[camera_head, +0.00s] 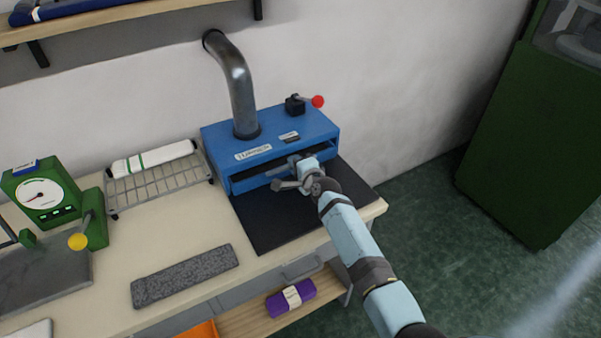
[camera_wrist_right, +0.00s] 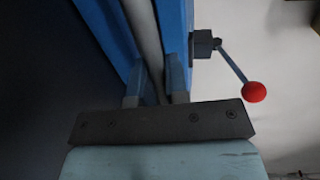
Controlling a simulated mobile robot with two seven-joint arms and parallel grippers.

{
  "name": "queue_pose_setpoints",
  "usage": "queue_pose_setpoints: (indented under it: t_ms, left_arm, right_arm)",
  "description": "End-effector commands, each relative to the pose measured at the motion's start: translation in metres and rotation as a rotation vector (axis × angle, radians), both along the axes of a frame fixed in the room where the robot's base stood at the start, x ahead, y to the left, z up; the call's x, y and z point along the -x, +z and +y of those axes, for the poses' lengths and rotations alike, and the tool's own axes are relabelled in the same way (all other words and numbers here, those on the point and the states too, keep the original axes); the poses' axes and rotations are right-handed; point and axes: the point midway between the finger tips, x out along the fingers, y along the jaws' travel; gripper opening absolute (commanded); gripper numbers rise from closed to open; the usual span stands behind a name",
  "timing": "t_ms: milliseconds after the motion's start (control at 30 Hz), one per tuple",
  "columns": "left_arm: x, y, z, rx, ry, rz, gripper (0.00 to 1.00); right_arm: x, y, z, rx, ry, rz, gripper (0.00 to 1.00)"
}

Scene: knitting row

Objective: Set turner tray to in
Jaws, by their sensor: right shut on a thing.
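The turner (camera_head: 222,138) is a blue box with a label, against the wall at the back right of the table. The turner tray (camera_head: 249,184) shows as a low blue front under a dark slot in the box's front face. How far it stands out I cannot tell. My right gripper (camera_head: 290,174) is at this front, partly hiding its right half. In the right wrist view, its fingers (camera_wrist_right: 157,86) are shut on a pale grey bar (camera_wrist_right: 146,35) along the blue front, which looks like the tray's handle. My left gripper is not in view.
A metal pipe (camera_head: 239,92) rises from the turner, and a red-knobbed lever (camera_head: 317,101) stands on its top. A black mat (camera_head: 270,226) lies in front. A wire rack (camera_head: 160,188) stands left. A green cabinet (camera_head: 535,150) stands right, past open floor.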

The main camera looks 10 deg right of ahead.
Motion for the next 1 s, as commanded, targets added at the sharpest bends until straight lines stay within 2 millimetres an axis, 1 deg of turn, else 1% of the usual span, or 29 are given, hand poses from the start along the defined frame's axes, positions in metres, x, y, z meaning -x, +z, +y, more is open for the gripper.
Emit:
queue_pose_setpoints:
  t_ms: [100, 367, 400, 500, 733, 833, 933, 1000]
  left_arm:
    - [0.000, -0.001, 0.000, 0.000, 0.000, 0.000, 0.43]
    - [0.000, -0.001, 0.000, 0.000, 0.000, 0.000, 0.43]
    - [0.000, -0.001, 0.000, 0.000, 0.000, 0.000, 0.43]
    - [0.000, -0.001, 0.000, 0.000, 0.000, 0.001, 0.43]
    - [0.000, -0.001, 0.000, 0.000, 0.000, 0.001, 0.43]
    - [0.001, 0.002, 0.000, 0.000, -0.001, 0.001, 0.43]
    - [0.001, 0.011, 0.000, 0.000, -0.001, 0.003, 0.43]
    - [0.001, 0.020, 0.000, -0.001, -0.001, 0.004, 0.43]
  right_arm:
    - [-0.003, 0.001, 0.001, 0.000, -0.001, -0.002, 0.00]
    - [-0.004, 0.003, 0.001, -0.001, -0.001, -0.005, 0.00]
    - [-0.004, 0.004, 0.001, -0.001, -0.001, -0.006, 0.17]
    - [-0.004, 0.004, 0.001, -0.001, -0.001, -0.006, 0.39]
    - [-0.003, 0.002, 0.001, -0.001, -0.001, -0.003, 0.39]
    - [0.000, 0.003, 0.000, 0.000, -0.001, -0.002, 0.39]
    - [0.008, 0.007, -0.004, 0.000, -0.001, -0.002, 0.39]
    - [0.019, 0.011, -0.007, -0.001, -0.001, 0.000, 0.39]
